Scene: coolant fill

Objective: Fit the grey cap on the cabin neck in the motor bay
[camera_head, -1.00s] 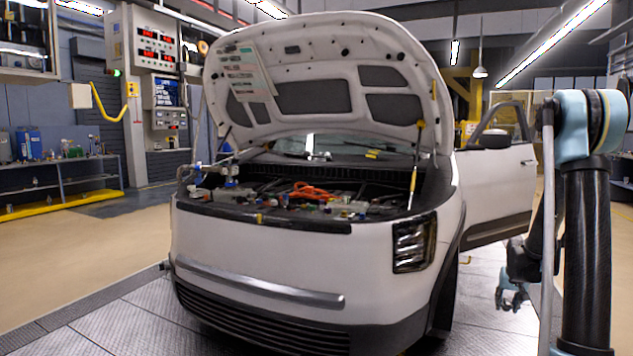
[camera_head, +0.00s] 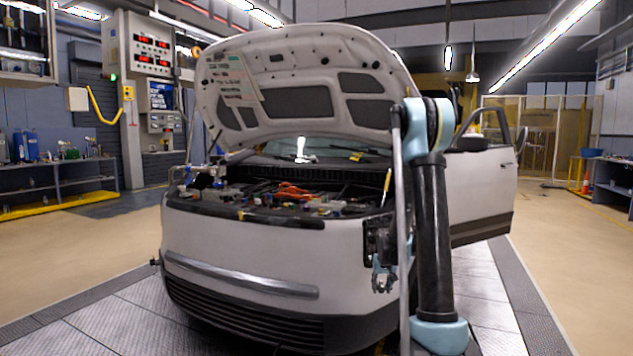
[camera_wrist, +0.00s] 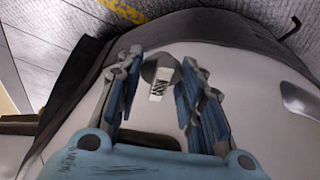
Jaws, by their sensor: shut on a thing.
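My gripper (camera_head: 382,275) hangs in front of the white car's right front corner, below the motor bay's edge. In the wrist view its two blue fingers (camera_wrist: 158,80) are shut on a small rounded grey piece, which looks like the grey cap (camera_wrist: 149,70). A pale, dark-striped part shows on it. The open motor bay (camera_head: 270,212) lies up and left of my gripper in the head view. It holds orange cables (camera_head: 291,191) and several small fittings. I cannot tell which fitting is the cabin neck.
The raised hood (camera_head: 300,85) stands over the bay on props. The car's front bumper (camera_head: 240,280) is close to my gripper. The open car door (camera_head: 484,190) stands out behind my arm. Tan floor (camera_head: 560,260) is clear at right.

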